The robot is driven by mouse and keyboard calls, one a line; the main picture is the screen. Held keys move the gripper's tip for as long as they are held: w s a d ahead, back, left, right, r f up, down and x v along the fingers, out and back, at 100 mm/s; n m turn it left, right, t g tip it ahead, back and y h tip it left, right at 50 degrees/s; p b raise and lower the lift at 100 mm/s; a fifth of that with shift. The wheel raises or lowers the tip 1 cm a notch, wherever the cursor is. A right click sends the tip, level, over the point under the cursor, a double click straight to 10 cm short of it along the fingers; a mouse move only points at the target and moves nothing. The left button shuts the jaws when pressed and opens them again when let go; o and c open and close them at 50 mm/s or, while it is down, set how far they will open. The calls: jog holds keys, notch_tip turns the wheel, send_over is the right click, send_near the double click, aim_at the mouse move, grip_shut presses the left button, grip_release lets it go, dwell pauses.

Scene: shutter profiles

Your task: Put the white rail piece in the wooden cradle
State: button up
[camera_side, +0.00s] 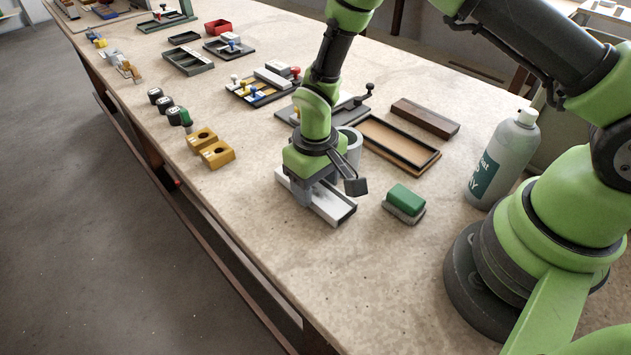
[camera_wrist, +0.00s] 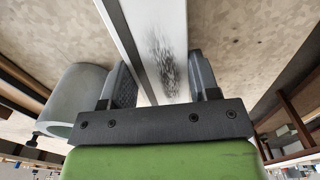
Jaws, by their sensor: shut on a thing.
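The white rail piece (camera_side: 334,207) is a long channel with a dark inside at its near end. In the wrist view the white rail piece (camera_wrist: 160,40) runs between the two fingers, with dark smudges on its face. My gripper (camera_side: 316,190) is shut on it from above; both fingers also show in the wrist view (camera_wrist: 160,85). I cannot tell whether the rail touches the bench.
A grey cylinder (camera_side: 352,144) stands close behind my gripper. A green-topped block (camera_side: 405,200) lies right of the rail. The bench front is clear.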

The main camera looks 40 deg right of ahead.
jog(key=shift+f, duration=0.15)
jog(key=o, duration=0.9)
jog(key=shift+o, duration=0.2)
